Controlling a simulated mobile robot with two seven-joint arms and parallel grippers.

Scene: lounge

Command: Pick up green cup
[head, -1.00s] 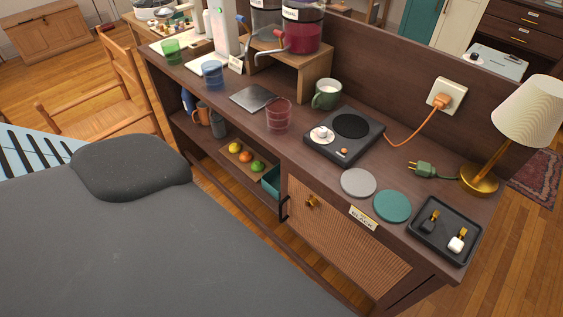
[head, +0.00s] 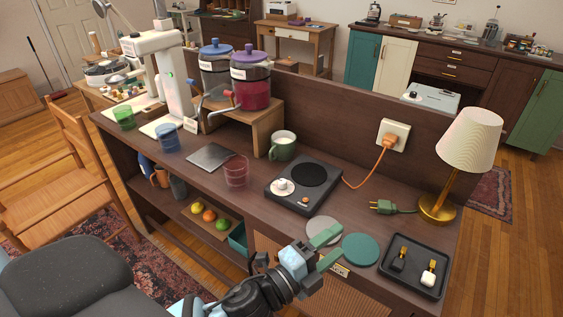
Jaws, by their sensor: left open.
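A green see-through glass (head: 124,117) stands upright at the far left end of the dark wooden sideboard (head: 330,212). A dark green mug (head: 283,146) with a pale inside stands upright near the sideboard's middle, beside the wooden stand. My left gripper (head: 319,254) is open and empty at the sideboard's front edge, close to the grey and teal coasters. It is well apart from both green vessels, lower and nearer than the mug. My right gripper is out of view.
A black hot plate (head: 303,188) stands between my gripper and the mug. A reddish glass (head: 236,171), a blue glass (head: 166,138) and a dark flat plate (head: 209,157) are farther left. A lamp (head: 469,143) and a black tray (head: 414,265) are at the right.

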